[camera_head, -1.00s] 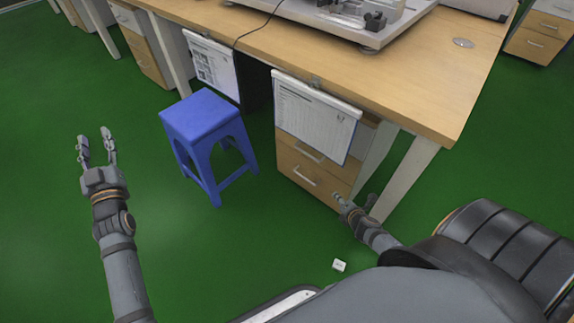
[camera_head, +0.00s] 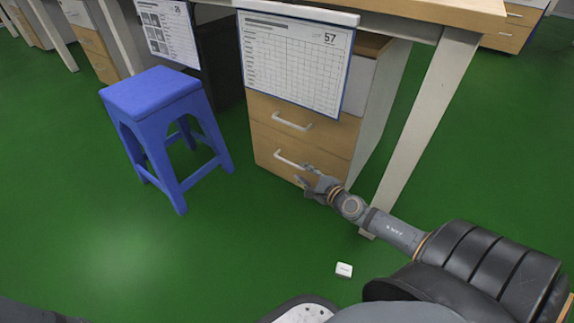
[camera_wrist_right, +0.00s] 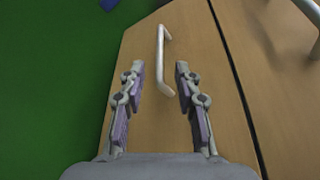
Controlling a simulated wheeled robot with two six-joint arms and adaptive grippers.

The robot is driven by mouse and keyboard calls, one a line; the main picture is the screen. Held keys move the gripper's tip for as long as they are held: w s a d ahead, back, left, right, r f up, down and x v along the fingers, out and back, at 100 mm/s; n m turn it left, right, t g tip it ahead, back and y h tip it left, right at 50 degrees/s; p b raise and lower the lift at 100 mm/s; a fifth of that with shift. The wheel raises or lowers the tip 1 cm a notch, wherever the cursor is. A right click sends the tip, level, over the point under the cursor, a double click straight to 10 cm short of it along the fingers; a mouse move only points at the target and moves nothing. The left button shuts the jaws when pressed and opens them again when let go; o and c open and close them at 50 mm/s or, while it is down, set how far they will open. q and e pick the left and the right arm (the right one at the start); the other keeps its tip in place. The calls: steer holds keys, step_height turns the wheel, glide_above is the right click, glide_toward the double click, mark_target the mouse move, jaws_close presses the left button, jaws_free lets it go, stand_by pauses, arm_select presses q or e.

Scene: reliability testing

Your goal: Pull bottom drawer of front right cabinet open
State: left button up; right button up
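The front right cabinet (camera_head: 372,110) has wooden drawer fronts under the desk. Its bottom drawer (camera_head: 268,146) looks shut and carries a pale bar handle (camera_head: 289,160). In the right wrist view, this handle (camera_wrist_right: 161,60) lies between and just beyond the fingertips. My right gripper (camera_head: 305,178) is at the right end of the handle in the head view. Its two fingers (camera_wrist_right: 160,72) are spread apart, one on each side of the handle's near end, with no clear contact. My left gripper is out of view.
A blue stool (camera_head: 155,95) stands left of the cabinet. A desk leg (camera_head: 425,130) rises on the right, behind my right arm. A sheet on a board (camera_head: 295,60) hangs over the upper drawer. A small white block (camera_head: 344,269) lies on the open green floor.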

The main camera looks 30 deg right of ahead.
mark_target(287, 161)
steer(key=x, duration=0.9)
steer(key=shift+w+a+f, duration=0.1)
steer(key=shift+w, duration=0.15)
jaws_close()
